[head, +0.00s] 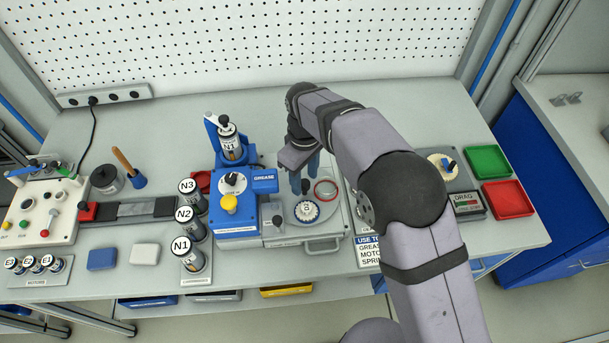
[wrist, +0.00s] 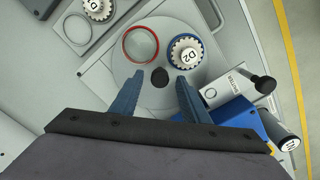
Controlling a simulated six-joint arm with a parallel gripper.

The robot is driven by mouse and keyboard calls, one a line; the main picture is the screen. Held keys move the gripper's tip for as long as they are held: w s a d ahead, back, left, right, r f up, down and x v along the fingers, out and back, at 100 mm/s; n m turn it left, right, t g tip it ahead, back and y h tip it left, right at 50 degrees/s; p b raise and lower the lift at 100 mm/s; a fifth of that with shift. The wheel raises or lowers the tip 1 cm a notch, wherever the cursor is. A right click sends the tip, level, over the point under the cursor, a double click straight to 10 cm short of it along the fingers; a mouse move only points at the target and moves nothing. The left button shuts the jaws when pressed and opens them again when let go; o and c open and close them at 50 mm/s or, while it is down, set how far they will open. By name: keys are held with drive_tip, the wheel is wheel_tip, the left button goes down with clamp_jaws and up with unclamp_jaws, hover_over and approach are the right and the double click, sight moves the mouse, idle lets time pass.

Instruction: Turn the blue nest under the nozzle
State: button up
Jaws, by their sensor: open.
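The grey turntable (head: 329,208) sits right of the blue grease machine (head: 236,221). Its blue nest (head: 292,213) holds a white toothed disc (head: 305,209) and lies at the near side; the wrist view shows the disc (wrist: 185,53) labelled D2. The red nest (head: 326,190) looks empty; it also shows in the wrist view (wrist: 128,39). A black centre knob (wrist: 159,77) stands on the turntable. My gripper (wrist: 157,90) is open and empty, its blue fingers either side of the knob, apart from it. I cannot make out the nozzle tip.
A shutter box (wrist: 228,91) with a black knob stands beside the turntable. More cartridges (head: 186,215) stand left of the machine. Green (head: 488,161) and red (head: 508,198) trays lie at the right.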

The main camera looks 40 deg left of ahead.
drive_tip(key=shift+f, duration=0.5)
clamp_jaws()
